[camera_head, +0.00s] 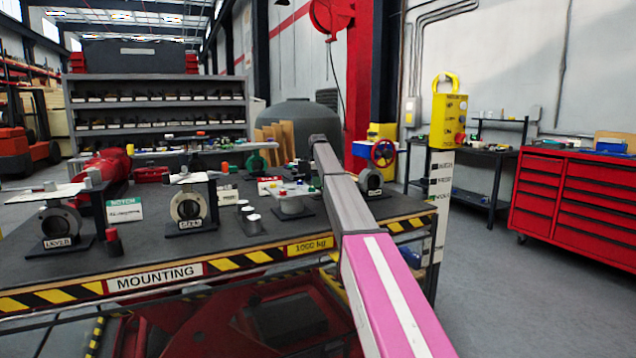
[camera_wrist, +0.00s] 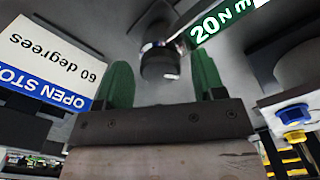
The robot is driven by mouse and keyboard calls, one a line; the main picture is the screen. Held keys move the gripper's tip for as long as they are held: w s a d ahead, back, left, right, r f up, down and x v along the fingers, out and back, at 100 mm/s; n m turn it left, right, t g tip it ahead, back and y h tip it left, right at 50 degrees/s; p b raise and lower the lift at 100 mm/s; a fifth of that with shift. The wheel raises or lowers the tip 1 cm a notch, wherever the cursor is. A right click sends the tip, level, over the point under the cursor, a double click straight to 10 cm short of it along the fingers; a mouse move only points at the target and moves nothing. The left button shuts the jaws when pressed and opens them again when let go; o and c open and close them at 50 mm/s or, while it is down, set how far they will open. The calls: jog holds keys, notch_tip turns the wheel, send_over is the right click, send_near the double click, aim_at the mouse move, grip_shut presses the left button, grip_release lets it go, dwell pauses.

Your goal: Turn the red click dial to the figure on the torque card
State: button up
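In the wrist view my gripper (camera_wrist: 161,66) is open, its two green fingers apart. A dark grey cylindrical part (camera_wrist: 160,62) with a metal rod shows between them; whether it lies within their reach or beyond, I cannot tell. A green torque card (camera_wrist: 222,20) reading "20 N m" is at the top right, partly cut off. I cannot identify the red click dial for certain in either view. In the head view a small red-topped piece (camera_head: 113,241) stands at the bench's front left. My arm crosses the bench, and my gripper is not clearly visible there.
The mounting bench (camera_head: 250,262) holds several valve bodies. In the wrist view an upside-down "OPEN STOP, 60 degrees" card (camera_wrist: 50,62) and a blue-and-yellow fitting (camera_wrist: 293,114) flank my gripper. A yellow post box (camera_head: 449,112) and red cabinet (camera_head: 570,195) stand right; floor between is clear.

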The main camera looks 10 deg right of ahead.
jog(key=c, duration=0.8)
jog(key=shift+o, duration=0.2)
jog(key=shift+m, duration=0.4)
jog(key=m, duration=0.5)
jog(key=shift+m, duration=0.3)
jog(key=m, duration=0.5)
jog(key=shift+m, duration=0.7)
jog(key=o, duration=0.9)
jog(key=shift+o, duration=0.2)
